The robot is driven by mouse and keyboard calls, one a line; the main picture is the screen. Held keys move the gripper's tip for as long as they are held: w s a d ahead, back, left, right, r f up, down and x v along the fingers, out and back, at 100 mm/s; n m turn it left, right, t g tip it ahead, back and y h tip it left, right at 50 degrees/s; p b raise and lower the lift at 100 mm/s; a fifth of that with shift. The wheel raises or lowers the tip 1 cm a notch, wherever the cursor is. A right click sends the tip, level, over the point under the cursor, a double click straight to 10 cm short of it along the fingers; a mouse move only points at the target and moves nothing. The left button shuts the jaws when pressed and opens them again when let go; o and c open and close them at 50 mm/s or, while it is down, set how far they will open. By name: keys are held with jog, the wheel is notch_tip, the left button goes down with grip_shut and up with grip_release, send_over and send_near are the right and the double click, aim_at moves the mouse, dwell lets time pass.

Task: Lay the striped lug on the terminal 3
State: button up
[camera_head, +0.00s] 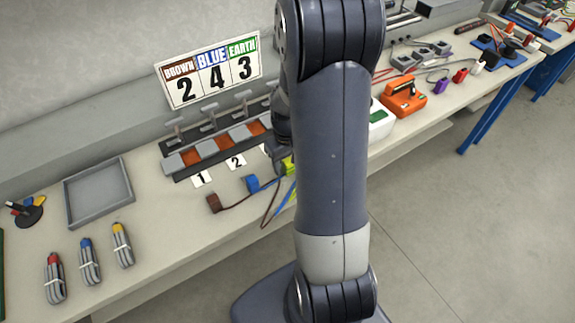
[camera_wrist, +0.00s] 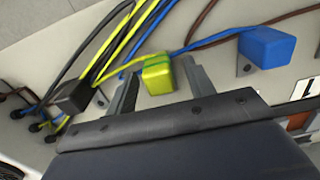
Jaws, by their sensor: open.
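The striped yellow-green lug (camera_wrist: 158,76) lies on the bench between the two fingers of my open gripper (camera_wrist: 160,88), with its striped cable running up and left. I cannot tell whether the fingers touch it. In the head view the lug (camera_head: 288,166) shows beside my arm, which hides most of my gripper. The terminal block (camera_head: 178,168) stands behind, with orange pads and grey clamp levers. Its labels 1 (camera_head: 202,178) and 2 (camera_head: 236,161) show; terminal 3 is mostly hidden by my arm.
A brown lug (camera_head: 214,203) lies near the bench front. A sign (camera_head: 210,70) reads brown 2, blue 4, earth 3. A grey tray (camera_head: 128,201) stands left.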

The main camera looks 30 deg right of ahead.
jog(key=c, duration=1.1)
jog(key=shift+o, duration=0.2)
jog(key=shift+r, duration=0.15)
